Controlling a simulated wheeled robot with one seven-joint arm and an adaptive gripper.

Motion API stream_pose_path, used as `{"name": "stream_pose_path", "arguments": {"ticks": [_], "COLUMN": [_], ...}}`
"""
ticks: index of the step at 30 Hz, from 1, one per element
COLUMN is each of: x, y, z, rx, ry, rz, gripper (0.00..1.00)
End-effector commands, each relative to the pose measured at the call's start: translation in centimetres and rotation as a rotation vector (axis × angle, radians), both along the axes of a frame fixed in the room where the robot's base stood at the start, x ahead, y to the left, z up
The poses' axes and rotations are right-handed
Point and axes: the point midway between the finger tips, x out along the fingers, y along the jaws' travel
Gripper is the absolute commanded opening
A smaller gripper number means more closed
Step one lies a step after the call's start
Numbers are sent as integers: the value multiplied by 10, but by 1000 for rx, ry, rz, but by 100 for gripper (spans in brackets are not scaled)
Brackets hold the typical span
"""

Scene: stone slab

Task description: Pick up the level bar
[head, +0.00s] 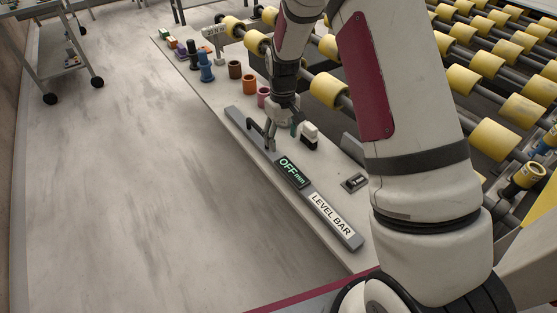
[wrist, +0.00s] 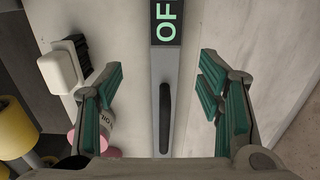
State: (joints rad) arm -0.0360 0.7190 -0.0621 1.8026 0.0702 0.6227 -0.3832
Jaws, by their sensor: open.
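The level bar (head: 330,214) is a long grey bar with a green "OFF mm" display and a white "LEVEL BAR" label. It lies flat along the front edge of the pale slab in the head view, with a dark raised handle (head: 257,132) near its far end. In the wrist view the bar (wrist: 157,78) runs upright through the middle, with the handle (wrist: 165,118) between my fingers. My gripper (head: 272,138) is open above the handle. In the wrist view my gripper (wrist: 164,100) has its green-padded fingers apart on either side of the bar, touching nothing that I can see.
A white-and-black block (head: 309,134) stands close beside my gripper. A pink cup (head: 263,97), an orange cup (head: 249,84) and blue spools (head: 206,72) stand farther along the slab (head: 215,88). Yellow rollers (head: 480,138) lie behind at right.

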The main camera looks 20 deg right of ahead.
Motion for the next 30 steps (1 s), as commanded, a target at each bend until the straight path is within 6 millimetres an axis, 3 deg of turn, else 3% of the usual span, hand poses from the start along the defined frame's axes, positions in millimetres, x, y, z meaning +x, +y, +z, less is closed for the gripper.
{"name": "stream_pose_path", "arguments": {"ticks": [3,13,21,30], "x": [-1,0,1,1], "y": [0,2,9,9], "z": [-23,-49,-85,-94], "rx": [0,0,-1,0], "ry": [3,1,2,-1], "rz": [-1,0,-2,-1], "gripper": [61,61,61,61]}}
